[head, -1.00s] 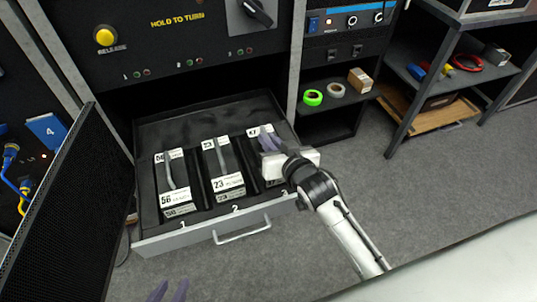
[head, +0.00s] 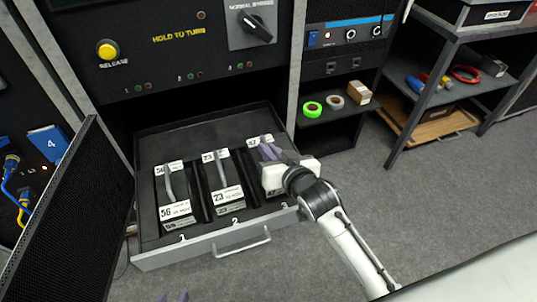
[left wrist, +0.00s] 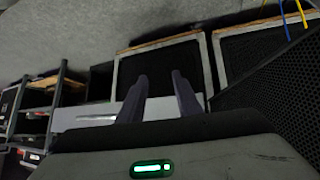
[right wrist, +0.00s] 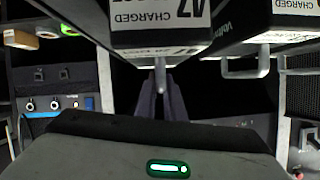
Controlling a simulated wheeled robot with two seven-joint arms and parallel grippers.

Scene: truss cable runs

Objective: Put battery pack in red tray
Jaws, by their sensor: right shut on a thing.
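The battery pack marked 47 (head: 259,140) is in the rightmost slot of the open drawer, partly hidden by my right gripper (head: 266,151). In the right wrist view its white "CHARGED 47" label (right wrist: 160,15) is close up, and the right gripper's fingers (right wrist: 160,88) are shut on its grey handle. Packs 23 (head: 226,195) and 56 (head: 176,210) stand to its left in the drawer. I cannot make out a red tray.
The drawer front (head: 215,250) with its bar handle sticks out below the control panel. A black perforated door (head: 60,225) stands open at the left. Shelves at the right hold tape rolls (head: 312,109) and a small box (head: 358,93). The grey floor at the right is clear.

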